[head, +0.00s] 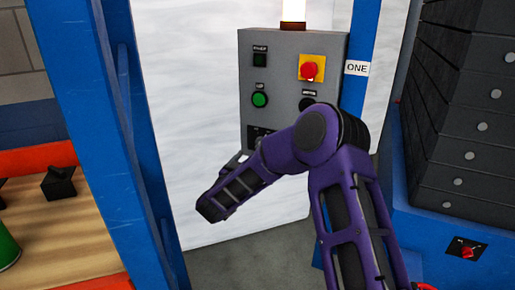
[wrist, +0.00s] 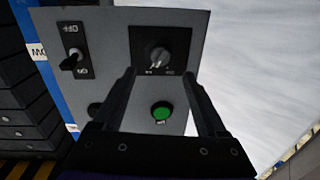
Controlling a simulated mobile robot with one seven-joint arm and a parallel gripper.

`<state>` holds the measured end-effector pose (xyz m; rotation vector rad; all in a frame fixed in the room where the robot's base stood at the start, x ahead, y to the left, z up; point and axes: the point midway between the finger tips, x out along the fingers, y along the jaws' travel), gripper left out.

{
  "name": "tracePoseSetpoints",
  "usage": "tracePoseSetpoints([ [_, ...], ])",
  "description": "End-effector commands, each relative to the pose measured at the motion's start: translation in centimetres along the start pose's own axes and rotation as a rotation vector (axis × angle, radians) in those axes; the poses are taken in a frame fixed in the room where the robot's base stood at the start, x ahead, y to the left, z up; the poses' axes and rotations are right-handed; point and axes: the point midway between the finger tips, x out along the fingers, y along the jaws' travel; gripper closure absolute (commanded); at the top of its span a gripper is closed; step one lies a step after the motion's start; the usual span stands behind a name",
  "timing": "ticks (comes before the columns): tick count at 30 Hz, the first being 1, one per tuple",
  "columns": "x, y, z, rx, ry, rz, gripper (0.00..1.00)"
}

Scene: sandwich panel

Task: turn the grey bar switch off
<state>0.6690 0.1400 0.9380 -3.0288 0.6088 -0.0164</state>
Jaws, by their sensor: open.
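The grey bar switch (wrist: 157,58) is a rotary knob with a pale grey bar on a dark square plate. It shows in the wrist view, which sees the panel upside down. The bar looks slightly tilted; its small labels are unreadable. My gripper (wrist: 160,74) is open and empty, its two dark fingers on either side of the switch in the picture. I cannot tell whether they touch anything.
A black lever switch (wrist: 73,61) marked OFF and ON sits beside it. A green button (wrist: 162,111) lies between my fingers in the picture. The panel also bears a red emergency button (head: 310,70). Blue posts (head: 85,100) stand left; dark stacked blocks (head: 465,140) stand right.

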Motion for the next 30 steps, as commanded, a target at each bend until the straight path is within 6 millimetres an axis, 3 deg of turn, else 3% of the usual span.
tracePoseSetpoints([
  [6, 4.7, 0.1, 0.1, 0.002, 0.000, 0.004, 0.25],
  [12, 7.4, 0.0, 0.1, 0.001, 0.000, 0.001, 0.25],
  [25, 8.4, 0.0, 0.0, -0.001, 0.000, 0.000, 0.25],
  [30, 8.4, -0.1, 0.0, 0.000, 0.000, -0.001, 0.56],
])
